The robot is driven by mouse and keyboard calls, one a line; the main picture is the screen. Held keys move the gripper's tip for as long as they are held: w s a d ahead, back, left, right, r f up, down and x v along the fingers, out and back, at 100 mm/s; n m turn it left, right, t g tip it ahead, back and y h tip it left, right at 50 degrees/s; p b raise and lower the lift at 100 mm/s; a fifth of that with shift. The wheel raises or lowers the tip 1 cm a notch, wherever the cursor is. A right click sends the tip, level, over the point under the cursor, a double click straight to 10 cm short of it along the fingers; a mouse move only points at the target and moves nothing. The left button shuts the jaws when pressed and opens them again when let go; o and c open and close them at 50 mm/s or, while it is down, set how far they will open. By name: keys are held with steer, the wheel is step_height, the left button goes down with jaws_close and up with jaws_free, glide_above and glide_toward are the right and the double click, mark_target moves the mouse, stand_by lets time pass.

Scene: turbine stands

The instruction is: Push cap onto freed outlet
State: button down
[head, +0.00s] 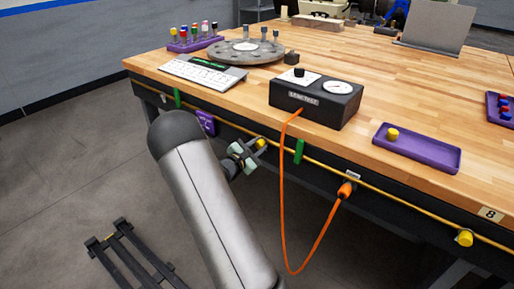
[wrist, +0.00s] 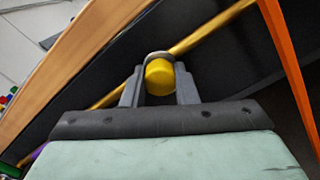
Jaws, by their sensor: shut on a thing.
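My gripper (head: 250,150) is at the table's front edge, left of the orange hose. It is shut on a yellow cap (head: 261,142). In the wrist view the cap (wrist: 159,77) sits between the two grey fingers (wrist: 159,88), with the yellow pipe (wrist: 210,33) running behind it. A grey rim shows just above the cap. The outlet behind the cap is hidden, so I cannot tell whether the cap is seated on it. Another yellow cap (head: 465,238) is on the pipe at the right. A loose yellow cap (head: 392,134) stands in the purple tray (head: 433,157).
An orange hose (head: 282,200) hangs from the black test box (head: 316,101) to an orange connector (head: 346,189) on the pipe. It also passes right of my gripper in the wrist view (wrist: 288,55). Green clips (head: 299,151) stand along the table edge.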

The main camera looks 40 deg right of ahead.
steer(key=shift+d+r, duration=0.3)
steer(key=shift+d, duration=0.05)
steer(key=c, duration=1.1)
jaws_free()
steer(key=shift+s+f, duration=0.1)
steer(key=shift+f, duration=0.05)
steer(key=shift+s+d+f, duration=0.1)
steer(key=shift+s+f, duration=0.05)
steer(key=shift+d+f, duration=0.1)
steer(key=shift+o, duration=1)
steer(key=shift+a, duration=0.2)
steer(key=shift+w, duration=0.2)
